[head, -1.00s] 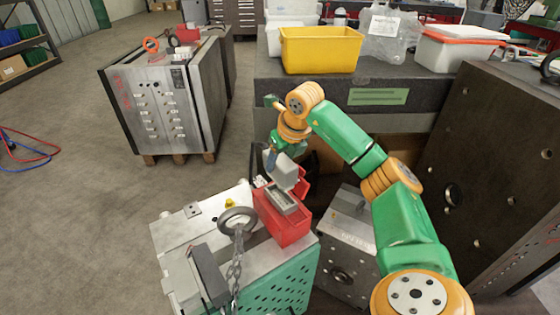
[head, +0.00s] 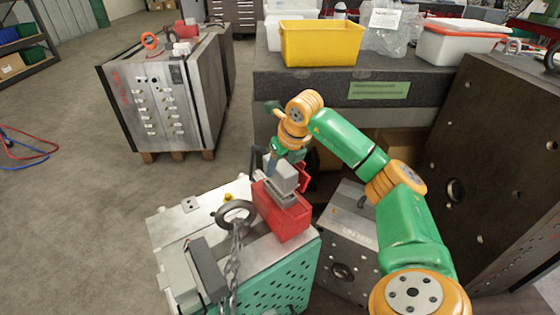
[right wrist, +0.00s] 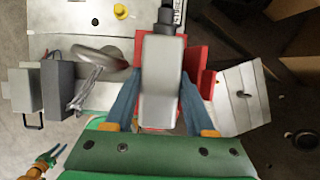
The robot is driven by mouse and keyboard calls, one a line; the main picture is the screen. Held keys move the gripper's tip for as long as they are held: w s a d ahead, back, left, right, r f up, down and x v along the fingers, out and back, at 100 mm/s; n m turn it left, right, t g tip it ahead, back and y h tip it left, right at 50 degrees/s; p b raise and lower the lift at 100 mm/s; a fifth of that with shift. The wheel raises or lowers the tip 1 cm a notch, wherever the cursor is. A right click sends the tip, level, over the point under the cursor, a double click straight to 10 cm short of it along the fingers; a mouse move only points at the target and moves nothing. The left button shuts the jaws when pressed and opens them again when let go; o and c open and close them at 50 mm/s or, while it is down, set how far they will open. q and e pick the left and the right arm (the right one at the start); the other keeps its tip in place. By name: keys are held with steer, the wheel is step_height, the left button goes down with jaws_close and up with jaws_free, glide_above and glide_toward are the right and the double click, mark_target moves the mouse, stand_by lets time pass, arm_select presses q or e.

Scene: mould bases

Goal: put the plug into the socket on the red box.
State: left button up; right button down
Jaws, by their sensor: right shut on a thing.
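The red box (head: 284,220) sits on top of the metal mould base (head: 190,220); it also shows in the right wrist view (right wrist: 197,55). The grey plug (head: 284,176) is in my right gripper (head: 279,165), with one blue finger on each side of it in the right wrist view (right wrist: 160,80). The plug stands roughly upright on top of the red box, where the socket (head: 283,198) is. It covers most of the socket, and I cannot tell how deep it sits.
A lifting ring (head: 236,211) with a chain (head: 235,260) stands close to the box's left. A grey block (head: 208,270) lies further left. A large dark plate (head: 490,160) stands at the right. A yellow bin (head: 318,45) is on the bench behind.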

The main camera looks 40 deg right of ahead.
steer(key=shift+f, duration=0.4)
steer(key=shift+f+b, duration=0.35)
steer(key=shift+f, duration=0.05)
stand_by(0.4)
steer(key=shift+f, duration=0.5)
steer(key=shift+f+b, duration=0.2)
steer(key=shift+b, duration=0.1)
steer(key=shift+c, duration=0.8)
jaws_free()
steer(key=shift+a, duration=0.1)
